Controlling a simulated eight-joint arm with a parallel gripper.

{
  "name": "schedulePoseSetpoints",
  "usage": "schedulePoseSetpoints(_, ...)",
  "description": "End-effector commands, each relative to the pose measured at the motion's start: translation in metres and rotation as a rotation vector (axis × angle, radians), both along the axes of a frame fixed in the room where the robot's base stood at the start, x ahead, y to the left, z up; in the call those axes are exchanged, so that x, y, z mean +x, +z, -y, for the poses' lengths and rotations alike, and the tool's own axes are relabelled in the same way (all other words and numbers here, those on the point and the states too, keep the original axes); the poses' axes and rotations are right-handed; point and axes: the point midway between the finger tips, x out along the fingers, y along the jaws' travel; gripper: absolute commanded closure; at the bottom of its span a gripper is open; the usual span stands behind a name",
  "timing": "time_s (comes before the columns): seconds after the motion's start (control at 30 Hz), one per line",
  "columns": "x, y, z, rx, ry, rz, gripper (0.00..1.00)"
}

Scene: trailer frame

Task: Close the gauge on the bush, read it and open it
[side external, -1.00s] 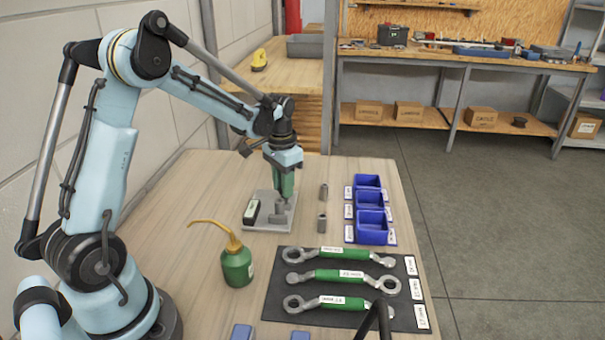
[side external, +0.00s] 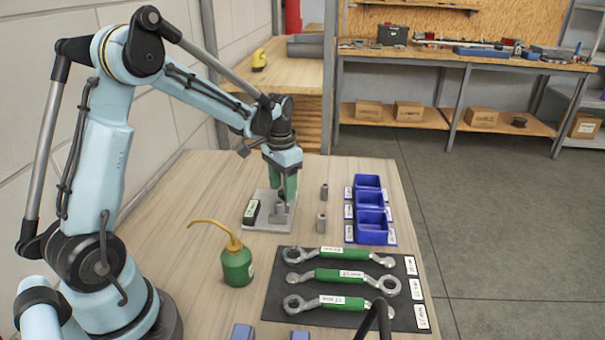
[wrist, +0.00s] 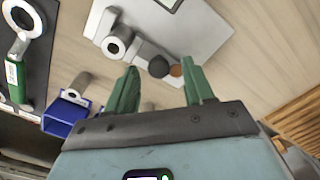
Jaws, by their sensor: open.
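The gauge is a grey plate (side external: 279,222) on the bench with a dark display box (side external: 251,212) at its left. The plate shows at the top of the wrist view (wrist: 205,35). A pale hollow bush (wrist: 115,44) sits on it beside a grey block; I cannot tell whether jaws touch it. A dark round knob (wrist: 158,66) and a small brown disc (wrist: 176,71) lie by the plate's near edge. My gripper (side external: 288,199) is above the plate. Its green fingers (wrist: 160,85) are apart, with nothing held. The display reading is not legible.
Two loose grey bushes (side external: 322,221) (side external: 324,191) stand right of the plate. Blue bins (side external: 371,226) stand further right. A green oil can (side external: 237,266) is in front. Green-handled spanners (side external: 341,277) lie on a black mat (side external: 272,304). Bench left of the plate is clear.

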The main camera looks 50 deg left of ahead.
Motion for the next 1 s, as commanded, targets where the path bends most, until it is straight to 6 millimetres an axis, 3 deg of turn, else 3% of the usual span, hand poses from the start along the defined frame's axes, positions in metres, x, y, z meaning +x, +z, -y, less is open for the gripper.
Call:
schedulePoseSetpoints(0.6,0.0,0.098,0.0,0.0,0.0,0.0,0.48)
schedulePoseSetpoints(1.0,0.0,0.116,0.0,0.0,0.0,0.0,0.48)
